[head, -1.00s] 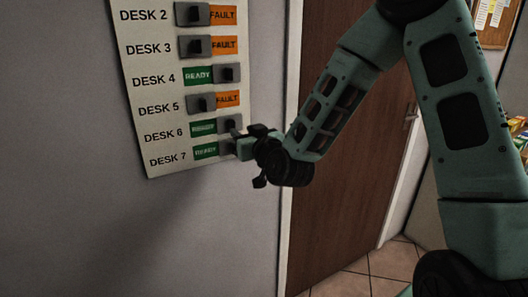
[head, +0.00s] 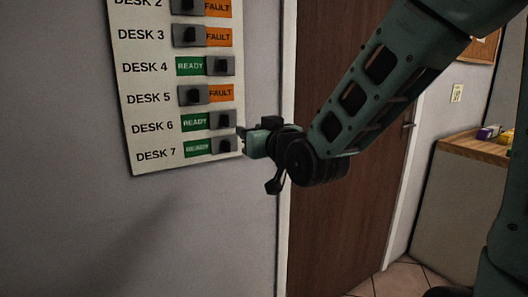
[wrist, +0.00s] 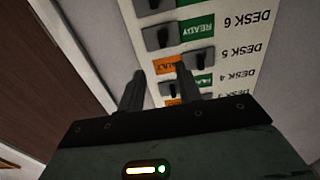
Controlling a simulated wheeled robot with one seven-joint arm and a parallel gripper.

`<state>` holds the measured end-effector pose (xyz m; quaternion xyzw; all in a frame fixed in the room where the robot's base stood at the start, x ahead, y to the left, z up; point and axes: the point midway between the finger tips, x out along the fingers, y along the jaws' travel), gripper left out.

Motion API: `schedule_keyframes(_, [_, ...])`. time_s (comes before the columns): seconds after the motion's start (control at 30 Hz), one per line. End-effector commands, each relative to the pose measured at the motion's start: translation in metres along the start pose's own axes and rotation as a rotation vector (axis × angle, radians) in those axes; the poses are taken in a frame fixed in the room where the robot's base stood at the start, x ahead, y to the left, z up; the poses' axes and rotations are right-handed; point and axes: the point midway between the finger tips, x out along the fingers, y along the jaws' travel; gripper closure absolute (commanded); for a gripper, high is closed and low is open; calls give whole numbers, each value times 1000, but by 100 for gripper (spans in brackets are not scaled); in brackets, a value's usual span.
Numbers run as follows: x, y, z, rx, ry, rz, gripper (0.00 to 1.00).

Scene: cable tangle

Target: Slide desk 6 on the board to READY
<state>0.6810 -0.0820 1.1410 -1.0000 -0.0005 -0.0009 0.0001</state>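The status board (head: 139,83) hangs on the wall at the left in the head view. Its desk 6 slider (head: 222,120) sits at the right end of its slot, with the green READY label (head: 195,123) showing on the left. The wrist view shows the desk 6 slider (wrist: 161,37) upside down, beside its green READY label (wrist: 197,27). My gripper (head: 241,139) is just right of the desk 6 and desk 7 rows, apart from the desk 6 slider. In the wrist view its two fingers (wrist: 160,78) stand apart with nothing between them.
The desk 7 slider (head: 224,146) and desk 4 slider (head: 220,65) also show READY. The desk 5 slider (head: 192,95) and desk 3 slider (head: 189,36) show FAULT. A brown door (head: 335,215) and a cabinet (head: 458,200) stand to the right.

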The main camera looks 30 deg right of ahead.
Motion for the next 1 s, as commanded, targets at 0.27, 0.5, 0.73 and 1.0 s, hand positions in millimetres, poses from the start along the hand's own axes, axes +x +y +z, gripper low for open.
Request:
schedule_keyframes(0.27, [-22,-2,5,-7,1,1,65])
schedule_keyframes(0.5, [-37,-2,4,-9,1,2,65])
schedule_keyframes(0.73, [-44,0,1,-2,0,3,65])
schedule_keyframes(1.0, [-45,0,0,0,0,5,65])
